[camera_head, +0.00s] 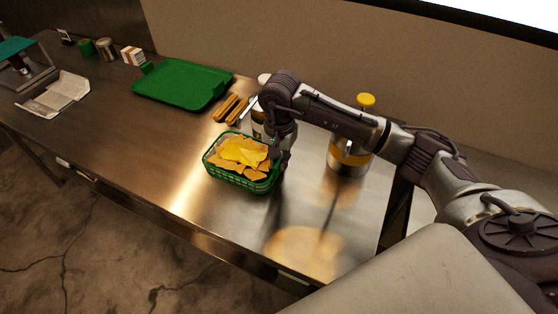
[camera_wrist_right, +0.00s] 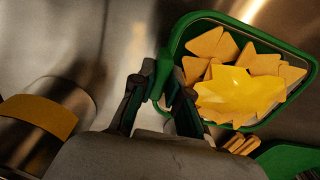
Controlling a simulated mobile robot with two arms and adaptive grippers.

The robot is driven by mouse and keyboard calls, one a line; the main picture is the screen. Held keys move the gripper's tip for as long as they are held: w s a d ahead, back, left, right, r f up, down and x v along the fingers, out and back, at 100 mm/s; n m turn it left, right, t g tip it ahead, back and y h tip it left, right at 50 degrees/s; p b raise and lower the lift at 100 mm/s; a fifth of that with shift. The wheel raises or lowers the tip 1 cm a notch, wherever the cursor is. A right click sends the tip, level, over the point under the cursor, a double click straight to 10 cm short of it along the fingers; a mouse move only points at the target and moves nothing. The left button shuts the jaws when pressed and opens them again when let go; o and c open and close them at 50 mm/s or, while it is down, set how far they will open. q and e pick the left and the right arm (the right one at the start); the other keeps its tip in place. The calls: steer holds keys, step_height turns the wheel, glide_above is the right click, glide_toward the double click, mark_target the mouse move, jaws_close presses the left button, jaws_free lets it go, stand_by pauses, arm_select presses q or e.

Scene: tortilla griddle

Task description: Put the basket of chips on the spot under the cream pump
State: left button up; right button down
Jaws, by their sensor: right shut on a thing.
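The green basket (camera_head: 228,181) of chips (camera_head: 240,152), topped with a yellow cheese-like layer, is at the middle of the metal counter. My right gripper (camera_head: 277,158) is shut on its right rim; the wrist view also shows the jaws (camera_wrist_right: 165,85) on the green rim. I cannot tell whether the basket touches the counter. A white-topped pump container (camera_head: 257,122), which looks like the cream pump, stands just behind the basket, mostly hidden by my arm. A yellow-topped pump container (camera_head: 347,158) stands to the right, partly behind my forearm. My left gripper is out of view.
Brown sticks (camera_head: 231,108) lie behind the basket, and a green tray (camera_head: 190,84) lies behind left. A paper (camera_head: 56,94), a white box (camera_head: 133,55) and cans (camera_head: 106,47) are at far left. The counter's front edge is close; counter left and right of the basket is clear.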

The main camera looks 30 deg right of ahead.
steer(key=shift+f, duration=0.1)
steer(key=c, duration=1.2)
jaws_free()
steer(key=shift+o, duration=0.2)
steer(key=shift+r, duration=0.55)
step_height(320, 180, up, 11)
steer(key=b, duration=0.3)
steer(key=shift+r, duration=0.15)
